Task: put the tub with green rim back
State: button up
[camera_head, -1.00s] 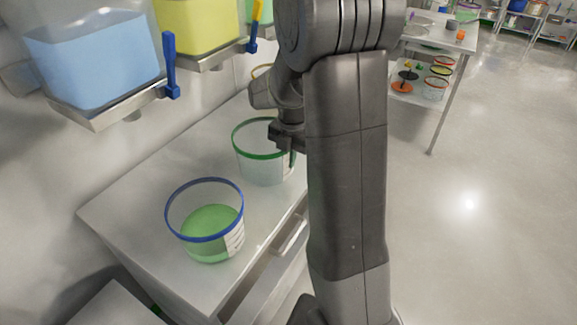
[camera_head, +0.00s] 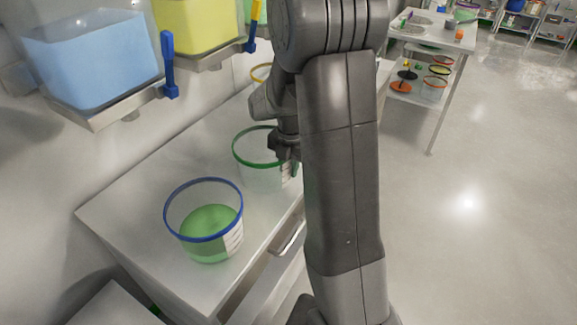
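The tub with green rim (camera_head: 258,172) is a clear tub standing on the white counter (camera_head: 130,200). It looks empty from here, and its right side is partly hidden by my arm. My gripper (camera_head: 287,158) is at the right part of the tub's green rim, with a dark finger showing by the rim. The arm hides most of the fingers, so I cannot tell whether they are closed on the rim.
A blue-rimmed tub (camera_head: 205,222) with green contents stands in front on the same counter. A yellow-rimmed tub (camera_head: 261,72) is partly visible behind. Wall hoppers with blue (camera_head: 95,60) and yellow (camera_head: 195,22) contents hang above left. A shelved table (camera_head: 432,38) stands far right; the floor between is clear.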

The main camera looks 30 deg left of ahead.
notch_tip(320, 180, up, 12)
jog(key=shift+d, duration=0.3)
jog(key=shift+r, duration=0.1)
dwell(0.7)
